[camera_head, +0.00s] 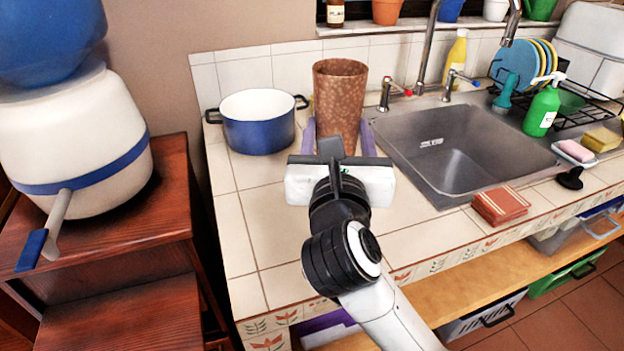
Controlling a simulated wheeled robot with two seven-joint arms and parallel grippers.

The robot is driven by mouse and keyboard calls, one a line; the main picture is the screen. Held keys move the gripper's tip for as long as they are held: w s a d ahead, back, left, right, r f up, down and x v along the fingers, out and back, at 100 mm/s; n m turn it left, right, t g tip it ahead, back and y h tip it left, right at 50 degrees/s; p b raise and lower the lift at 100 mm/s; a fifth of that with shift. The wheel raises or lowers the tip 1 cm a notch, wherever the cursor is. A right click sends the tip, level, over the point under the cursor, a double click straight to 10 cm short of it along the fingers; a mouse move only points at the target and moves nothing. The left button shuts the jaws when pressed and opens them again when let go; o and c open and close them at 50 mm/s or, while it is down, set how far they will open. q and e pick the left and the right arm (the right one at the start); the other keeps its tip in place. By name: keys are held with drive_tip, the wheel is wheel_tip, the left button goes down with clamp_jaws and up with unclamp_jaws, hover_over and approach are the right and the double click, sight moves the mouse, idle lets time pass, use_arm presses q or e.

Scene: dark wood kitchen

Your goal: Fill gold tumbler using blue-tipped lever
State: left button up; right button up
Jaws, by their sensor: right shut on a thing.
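The tall speckled copper-gold tumbler (340,90) stands upright at the back of the tiled counter, left of the sink. My right gripper (338,138) is shut on it, with a purple finger on each side of its lower part. The gripper body hides the tumbler's base, so I cannot tell whether it touches the counter. A blue-tipped lever (460,76) is on the tap at the sink's back right edge. The water dispenser (75,140) at the left also has a lever with a blue end (32,250). My left gripper is not in view.
A blue pot (258,135) stands just left of the tumbler. A red-tipped lever (394,91) and the spout (428,45) rise behind the empty sink (450,150). Red-brown coasters (500,205) lie in front. The dish rack, green spray bottle and sponges are right.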

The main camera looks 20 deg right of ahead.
drive_tip(key=f, duration=0.4)
drive_tip(key=shift+s+f+b, duration=0.3)
drive_tip(key=shift+s+b, duration=0.05)
drive_tip(key=shift+b, duration=0.05)
drive_tip(key=shift+f+b, duration=0.45)
drive_tip(key=shift+f, duration=1.9)
drive_tip(key=o, duration=1.4)
drive_tip(key=shift+f, duration=0.1)
